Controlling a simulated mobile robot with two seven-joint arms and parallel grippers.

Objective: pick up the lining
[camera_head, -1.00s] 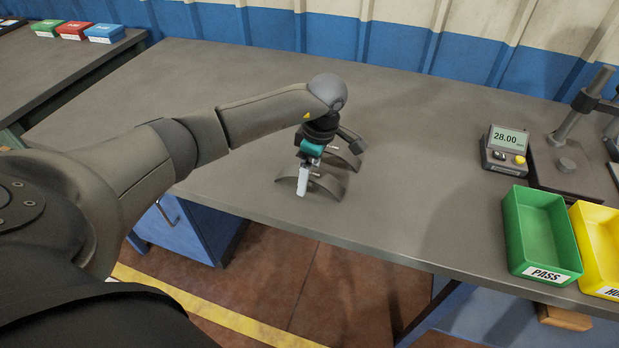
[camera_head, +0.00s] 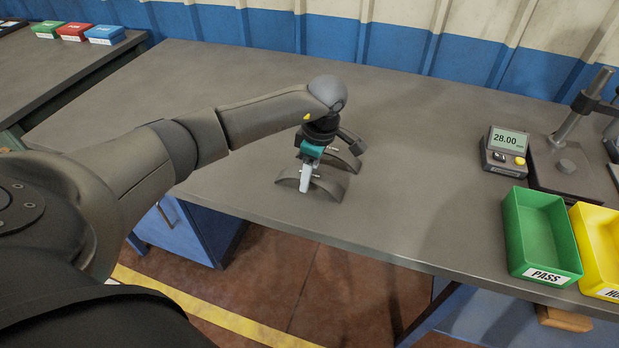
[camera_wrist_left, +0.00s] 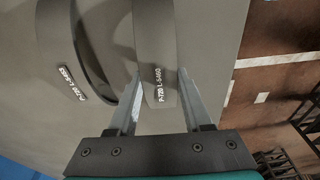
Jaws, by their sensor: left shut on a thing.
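Two dark grey curved linings are on the bench, side by side. The front lining (camera_head: 329,188) arches under my left gripper (camera_head: 306,183), whose pale fingers are shut on it. In the left wrist view, the held lining (camera_wrist_left: 155,40) runs between the two fingers (camera_wrist_left: 160,82) and bears a white printed marking. I cannot tell whether it is clear of the bench. The rear lining (camera_head: 347,161) is partly hidden behind the gripper. It also shows in the left wrist view (camera_wrist_left: 62,50), left of the fingers and apart from them. My right gripper is not in view.
A gauge display (camera_head: 506,149) reading 28.00 stands at the right, beside a measuring stand (camera_head: 583,110). A green PASS bin (camera_head: 512,240) and a yellow bin (camera_head: 583,250) sit at the front right. The bench (camera_head: 420,150) between linings and gauge is clear.

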